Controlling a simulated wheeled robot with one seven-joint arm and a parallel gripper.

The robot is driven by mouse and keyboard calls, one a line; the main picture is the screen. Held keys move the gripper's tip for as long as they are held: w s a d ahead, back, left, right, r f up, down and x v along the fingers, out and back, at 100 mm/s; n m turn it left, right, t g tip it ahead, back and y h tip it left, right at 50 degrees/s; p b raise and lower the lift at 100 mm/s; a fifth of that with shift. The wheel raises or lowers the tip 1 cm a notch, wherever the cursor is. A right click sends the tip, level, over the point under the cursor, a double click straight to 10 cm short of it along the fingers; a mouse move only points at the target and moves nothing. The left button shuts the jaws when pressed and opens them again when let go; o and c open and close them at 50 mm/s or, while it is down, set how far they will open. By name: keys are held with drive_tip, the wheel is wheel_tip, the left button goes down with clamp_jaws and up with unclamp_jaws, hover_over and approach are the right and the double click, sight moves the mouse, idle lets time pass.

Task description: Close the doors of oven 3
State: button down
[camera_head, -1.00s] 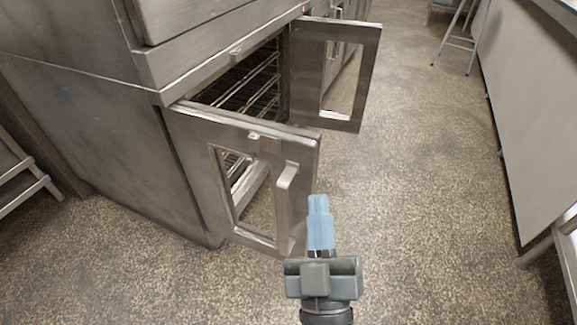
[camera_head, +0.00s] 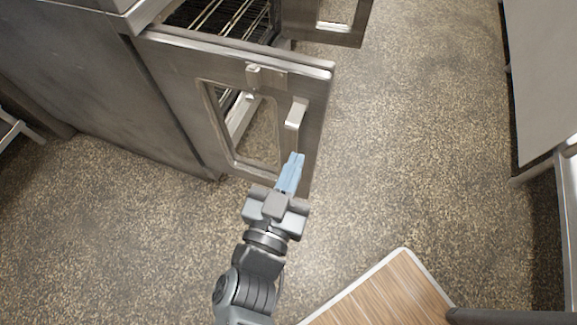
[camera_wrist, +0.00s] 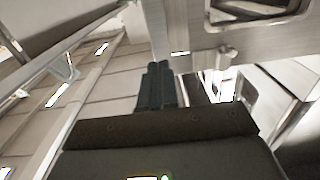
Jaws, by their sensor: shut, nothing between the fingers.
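The oven (camera_head: 80,75) stands at the upper left in the head view with both doors open. Its near door (camera_head: 180,75) has a window opening and a light vertical handle (camera_head: 296,113) near its free edge. The far door (camera_head: 325,35) stands out at the top, cut off by the frame. My gripper (camera_head: 295,160) is shut and empty, its blue fingertips just below the handle, at the outer face of the near door. I cannot tell whether they touch it. In the wrist view my shut fingers (camera_wrist: 158,72) point toward a metal frame that looks like the door (camera_wrist: 200,45).
Dark wire racks (camera_head: 215,15) show inside the oven. A wood-topped board with a pale rim (camera_head: 385,290) lies at the bottom. A metal counter (camera_head: 545,80) runs along the right. Speckled floor (camera_head: 430,130) lies clear between oven and counter.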

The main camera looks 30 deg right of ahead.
sight(316, 110)
drive_tip(key=x, duration=1)
drive_tip(key=shift+d, duration=0.15)
